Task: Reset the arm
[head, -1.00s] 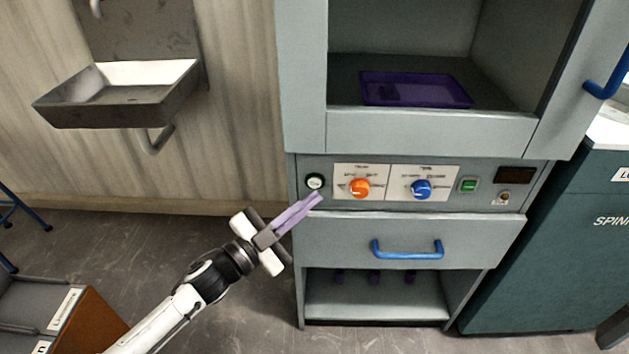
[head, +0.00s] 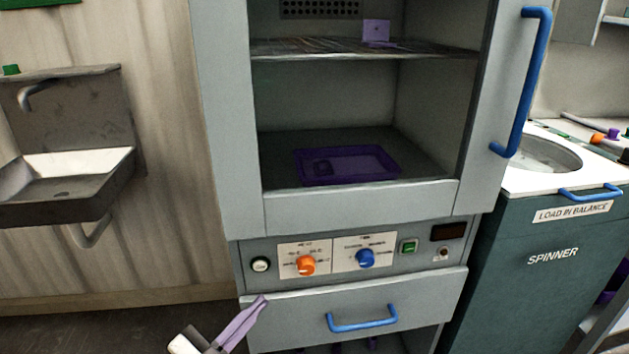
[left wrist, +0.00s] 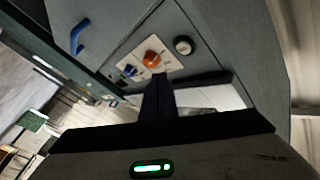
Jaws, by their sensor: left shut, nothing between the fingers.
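My left gripper (head: 240,322) is at the bottom of the head view, its lilac fingers shut together with nothing between them. It is below the control panel of the grey cabinet (head: 225,120), in front of the left end of the drawer. The left wrist view shows its dark fingers (left wrist: 157,95) with the orange knob (left wrist: 152,58) and the round pale button (left wrist: 184,45) beyond them. In the head view the pale button (head: 260,264), orange knob (head: 305,265) and blue knob (head: 366,258) sit above the fingertips. My right gripper is not in view.
A purple tray (head: 384,160) lies inside the open cabinet, below a wire shelf with a small lilac piece (head: 376,30). Blue handles jut from the drawer (head: 361,320) and the door (head: 534,80). A sink (head: 68,205) is at left, the spinner (head: 556,280) at right.

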